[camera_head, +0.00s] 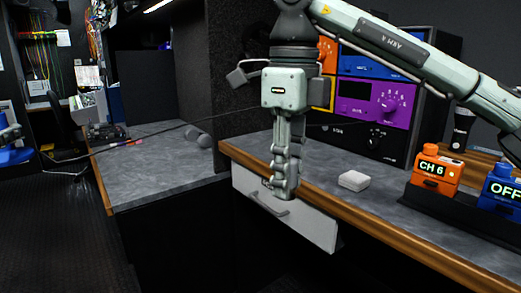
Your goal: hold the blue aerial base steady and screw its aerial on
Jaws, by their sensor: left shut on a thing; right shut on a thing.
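My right gripper (286,193) points straight down in the middle of the head view, its arm coming in from the upper right. Its fingers are closed together at the handle (268,208) of a white drawer (312,226). The fingers hide most of the contact. A long thin dark rod (190,124) slants across the left half and passes behind the gripper's wrist; I cannot tell whether it is the aerial. A blue device reading OFF (502,190) sits at the right edge, partly cut off; I cannot tell whether it is the aerial base.
An orange device reading CH 6 (433,172) stands in a dark holder beside the blue one. A small white block (354,180) lies on the grey counter (325,165). Coloured rack units (375,100) stand behind. Another counter (150,175) is at left, with dark floor beside it.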

